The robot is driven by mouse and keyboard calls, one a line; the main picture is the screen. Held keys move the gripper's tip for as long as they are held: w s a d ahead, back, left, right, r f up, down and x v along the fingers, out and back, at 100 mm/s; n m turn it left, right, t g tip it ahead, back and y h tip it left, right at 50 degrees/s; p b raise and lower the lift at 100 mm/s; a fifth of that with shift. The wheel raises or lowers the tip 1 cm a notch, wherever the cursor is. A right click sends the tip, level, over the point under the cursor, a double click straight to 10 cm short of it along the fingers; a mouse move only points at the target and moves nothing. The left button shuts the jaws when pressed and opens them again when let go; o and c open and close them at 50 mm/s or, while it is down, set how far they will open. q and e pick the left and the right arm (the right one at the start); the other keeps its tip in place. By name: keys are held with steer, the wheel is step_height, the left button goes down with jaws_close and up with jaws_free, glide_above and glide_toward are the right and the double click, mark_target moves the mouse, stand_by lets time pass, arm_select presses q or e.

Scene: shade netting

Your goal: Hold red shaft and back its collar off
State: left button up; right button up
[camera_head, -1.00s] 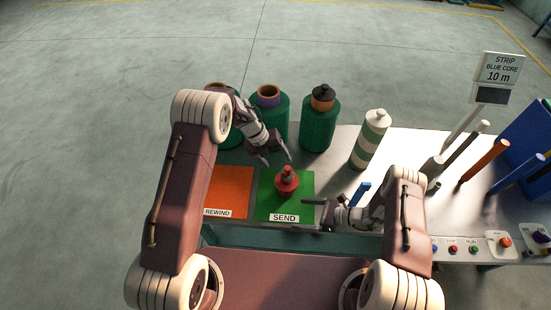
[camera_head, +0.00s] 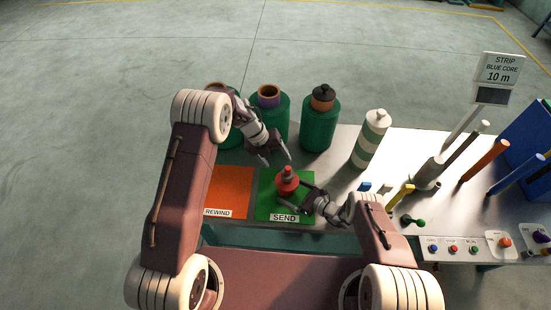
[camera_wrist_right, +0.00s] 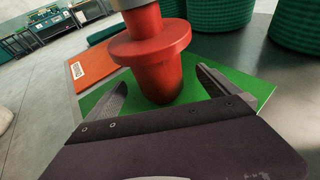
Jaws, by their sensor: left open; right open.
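The red shaft (camera_head: 288,184) stands upright on the green SEND mat (camera_head: 266,208). In the right wrist view its wide red collar (camera_wrist_right: 150,42) sits above a narrower red lower body (camera_wrist_right: 160,80). A greyish part tops it there, cut off by the frame edge. My right gripper (camera_head: 293,197) is open at the shaft's near right side. Its fingers (camera_wrist_right: 161,80) flank the lower body below the collar, with gaps on both sides. My left gripper (camera_head: 277,161) is open and empty, behind and slightly left of the shaft, apart from it.
An orange REWIND mat (camera_head: 229,190) lies to the left. Green spools (camera_head: 320,132) and a green-white striped bottle shape (camera_head: 370,140) stand behind. At right are a yellow stick (camera_head: 401,196), coloured rods (camera_head: 484,160), buttons (camera_head: 452,248) and a sign (camera_head: 498,68).

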steer(key=shift+x, duration=1)
steer(key=shift+c, duration=0.3)
jaws_close()
